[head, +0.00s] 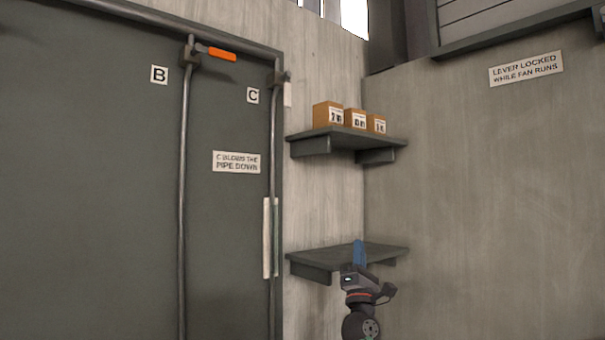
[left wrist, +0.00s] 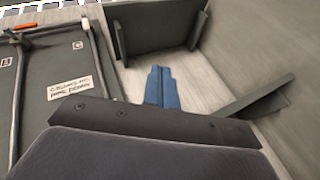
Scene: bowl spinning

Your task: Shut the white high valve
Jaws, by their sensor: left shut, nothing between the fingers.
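A grey valve body (head: 279,77) sits high on the right-hand pipe, beside the label "C". A small pale handle (head: 287,95) hangs down from it, seen nearly edge-on. An orange lever (head: 215,53) points right from the valve high on the pipe by label "B". My left gripper (head: 358,253) is low, in front of the lower shelf, with its blue fingers pointing up. It is right of and well below the pale handle, apart from it. The fingers (left wrist: 160,87) are together and empty in the left wrist view. My right gripper is out of view.
A lower shelf (head: 375,252) is behind my left gripper. An upper shelf (head: 318,132) holds cardboard boxes (head: 328,115). A long pale strip (head: 270,237) runs along the right-hand pipe. Signs read "C closes the pipe down" (head: 236,162) and "Lever locked while fan runs" (head: 526,69).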

